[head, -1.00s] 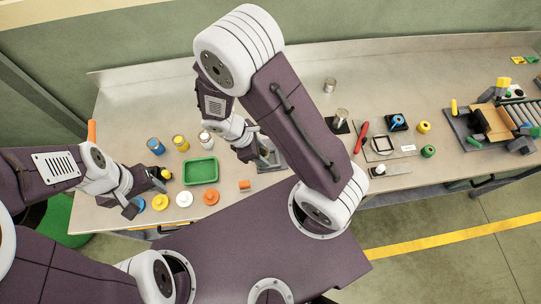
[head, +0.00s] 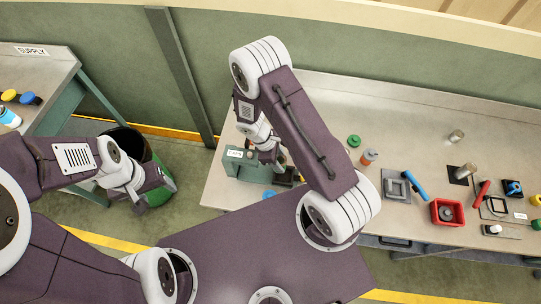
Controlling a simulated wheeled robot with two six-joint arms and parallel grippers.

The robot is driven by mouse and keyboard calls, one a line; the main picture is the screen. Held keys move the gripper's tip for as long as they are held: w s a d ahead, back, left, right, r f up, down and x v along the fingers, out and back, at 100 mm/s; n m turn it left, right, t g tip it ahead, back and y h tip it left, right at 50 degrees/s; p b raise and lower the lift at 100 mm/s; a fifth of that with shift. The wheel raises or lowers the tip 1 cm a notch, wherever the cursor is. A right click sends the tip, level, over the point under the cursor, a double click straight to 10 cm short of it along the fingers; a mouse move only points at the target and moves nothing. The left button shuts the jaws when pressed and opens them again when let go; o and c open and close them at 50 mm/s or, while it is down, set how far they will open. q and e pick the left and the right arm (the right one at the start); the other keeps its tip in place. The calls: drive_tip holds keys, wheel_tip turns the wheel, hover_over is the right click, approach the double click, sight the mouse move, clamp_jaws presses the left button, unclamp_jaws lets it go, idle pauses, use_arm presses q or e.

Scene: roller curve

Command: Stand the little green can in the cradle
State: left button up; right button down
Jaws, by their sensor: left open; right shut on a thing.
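My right gripper (head: 276,160) is low over the left end of the bench, beside a green box labelled CAPS (head: 245,166). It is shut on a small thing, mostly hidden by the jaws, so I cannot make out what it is. A dark block (head: 292,177) lies just beyond the jaws; I cannot tell whether it is the cradle. A small round green thing (head: 354,141) stands on the bench to the right of my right arm; I cannot tell whether it is the little can. My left gripper (head: 136,198) is open and empty in front of the bin.
A dark green bin (head: 155,180) stands on the floor between the supply table (head: 52,95) and the bench (head: 420,140). An orange-and-grey bottle (head: 368,157), a grey block with a blue handle (head: 398,188) and a red tray (head: 435,218) are on the bench.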

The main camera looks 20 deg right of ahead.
sight(285, 167)
drive_tip(key=b+x, duration=0.2)
drive_tip(key=shift+s+d+f, duration=0.2)
drive_tip(key=shift+d+f, duration=0.05)
drive_tip(key=shift+b+x, duration=0.9)
drive_tip(key=shift+x, duration=0.15)
drive_tip(key=shift+d+f, duration=0.1)
drive_tip(key=shift+f, duration=0.2)
use_arm(q)
drive_tip(key=f, duration=0.2)
drive_tip(key=d+f, duration=0.1)
drive_tip(key=shift+s+f, duration=0.2)
drive_tip(key=shift+s, duration=0.05)
use_arm(e)
drive_tip(key=shift+w+a+r, duration=0.1)
drive_tip(key=shift+a, duration=0.15)
use_arm(q)
drive_tip(key=shift+d+f+b, duration=0.15)
drive_tip(key=shift+d+b, duration=0.1)
drive_tip(key=shift+b, duration=0.15)
use_arm(e)
drive_tip(key=shift+d, duration=0.2)
use_arm(q)
drive_tip(key=shift+a, duration=0.1)
use_arm(e)
drive_tip(key=shift+a, duration=0.1)
use_arm(q)
drive_tip(key=shift+f, duration=0.1)
use_arm(e)
drive_tip(key=shift+f, duration=0.25)
